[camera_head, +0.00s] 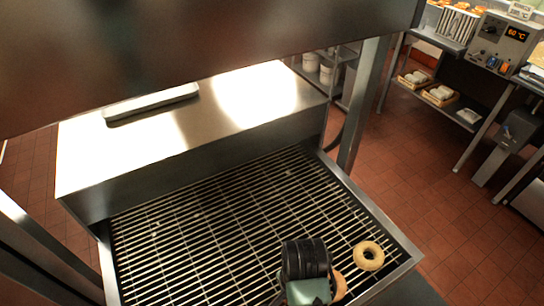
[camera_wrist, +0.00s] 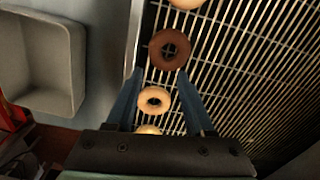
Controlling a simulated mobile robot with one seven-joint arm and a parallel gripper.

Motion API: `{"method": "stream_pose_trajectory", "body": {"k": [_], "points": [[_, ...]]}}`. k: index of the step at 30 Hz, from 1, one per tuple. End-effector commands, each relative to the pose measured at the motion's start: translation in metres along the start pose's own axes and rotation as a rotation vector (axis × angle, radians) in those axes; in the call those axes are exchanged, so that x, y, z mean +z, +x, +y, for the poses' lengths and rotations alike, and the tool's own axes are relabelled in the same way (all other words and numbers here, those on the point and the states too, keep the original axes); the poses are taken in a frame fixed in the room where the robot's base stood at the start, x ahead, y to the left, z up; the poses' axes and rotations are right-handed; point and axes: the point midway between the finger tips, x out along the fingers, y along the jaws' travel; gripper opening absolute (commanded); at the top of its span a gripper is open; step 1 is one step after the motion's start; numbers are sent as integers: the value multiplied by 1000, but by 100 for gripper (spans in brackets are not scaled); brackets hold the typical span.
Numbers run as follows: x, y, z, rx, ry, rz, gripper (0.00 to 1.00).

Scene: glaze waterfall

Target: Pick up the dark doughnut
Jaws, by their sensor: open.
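The dark doughnut (camera_wrist: 169,36) is a brown ring lying on the wire rack in the wrist view, just past my fingertips. My gripper (camera_wrist: 159,71) is open, its two blue fingers reaching toward the dark doughnut without visible contact. A pale doughnut (camera_wrist: 154,90) shows between the fingers in the picture, nearer the palm. In the head view, my gripper's green body and black wrist are over the rack's front edge and the fingertips are hidden. I cannot pick out the dark doughnut there.
The wire rack (camera_head: 210,235) has a raised metal rim. A pale doughnut (camera_head: 357,257) lies right of my arm, and a tan one (camera_head: 340,284) is partly hidden by it. Another pale doughnut (camera_wrist: 187,3) is at the top edge of the wrist view. A grey tray (camera_wrist: 45,104) is at left.

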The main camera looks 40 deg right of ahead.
Motion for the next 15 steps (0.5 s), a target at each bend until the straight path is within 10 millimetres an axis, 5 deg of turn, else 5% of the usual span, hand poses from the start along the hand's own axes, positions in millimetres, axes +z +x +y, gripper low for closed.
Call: {"method": "stream_pose_trajectory", "body": {"k": [15], "points": [[1,75,4,9,6,-6,54]]}}
